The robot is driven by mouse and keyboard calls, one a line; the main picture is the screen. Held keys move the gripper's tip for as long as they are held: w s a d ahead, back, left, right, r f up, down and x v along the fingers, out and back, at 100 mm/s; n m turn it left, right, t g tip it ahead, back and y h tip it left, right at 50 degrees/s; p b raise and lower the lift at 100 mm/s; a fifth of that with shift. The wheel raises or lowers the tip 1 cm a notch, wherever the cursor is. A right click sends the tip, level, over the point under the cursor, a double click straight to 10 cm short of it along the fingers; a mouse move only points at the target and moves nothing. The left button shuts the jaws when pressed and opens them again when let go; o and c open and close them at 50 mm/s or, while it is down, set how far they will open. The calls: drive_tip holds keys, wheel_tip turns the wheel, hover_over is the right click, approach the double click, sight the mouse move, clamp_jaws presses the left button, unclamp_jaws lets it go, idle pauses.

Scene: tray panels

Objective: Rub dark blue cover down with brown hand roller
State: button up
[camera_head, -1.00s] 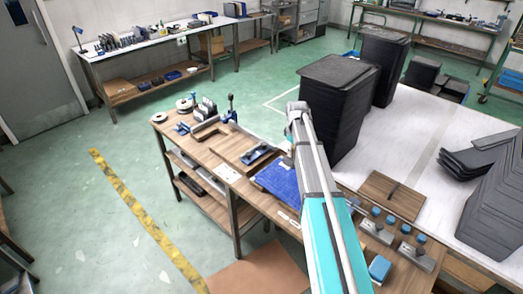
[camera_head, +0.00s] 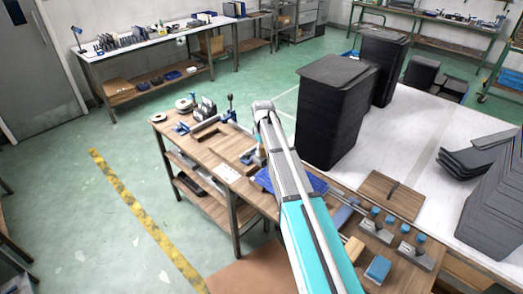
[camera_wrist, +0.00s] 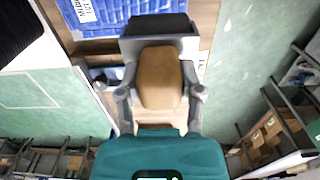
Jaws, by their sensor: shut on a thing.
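The dark blue cover (camera_head: 314,183) lies on the wooden bench, partly hidden behind my arm. In the wrist view the cover (camera_wrist: 115,17) shows at the top edge, with a quilted surface and a white printed label. My gripper (camera_wrist: 160,92) has its two grey fingers shut on the brown hand roller (camera_wrist: 160,75), one finger on each side of its tan body. The roller's dark grey front part overlaps the cover's near edge in the wrist view; I cannot tell whether they touch. In the head view the held roller is not clearly visible.
Tall black tray stacks (camera_head: 333,110) stand on the white table (camera_head: 410,130) behind the bench. A wooden board (camera_head: 394,192), blue-knobbed grey tools (camera_head: 411,250) and a blue block (camera_head: 378,268) sit at the bench's right. A clamp fixture (camera_head: 228,110) stands at its left end.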

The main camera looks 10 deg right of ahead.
drive_tip(key=shift+f, duration=0.2)
drive_tip(key=shift+f+b, duration=2.8)
drive_tip(key=shift+b, duration=0.2)
drive_tip(key=shift+s+f+b, duration=0.1)
drive_tip(key=shift+f+b, duration=0.95)
drive_tip(key=shift+f, duration=0.05)
drive_tip(key=shift+s, duration=0.1)
drive_tip(key=shift+s+d+r, duration=0.1)
drive_tip(key=shift+s+d, duration=1)
drive_tip(key=shift+s, duration=0.3)
drive_tip(key=shift+s+d, duration=0.55)
drive_tip(key=shift+s, duration=0.25)
drive_tip(key=shift+s+d, duration=0.55)
drive_tip(key=shift+s, duration=0.2)
drive_tip(key=shift+s, duration=0.1)
drive_tip(key=shift+s+d, duration=1.1)
drive_tip(key=shift+s, duration=0.3)
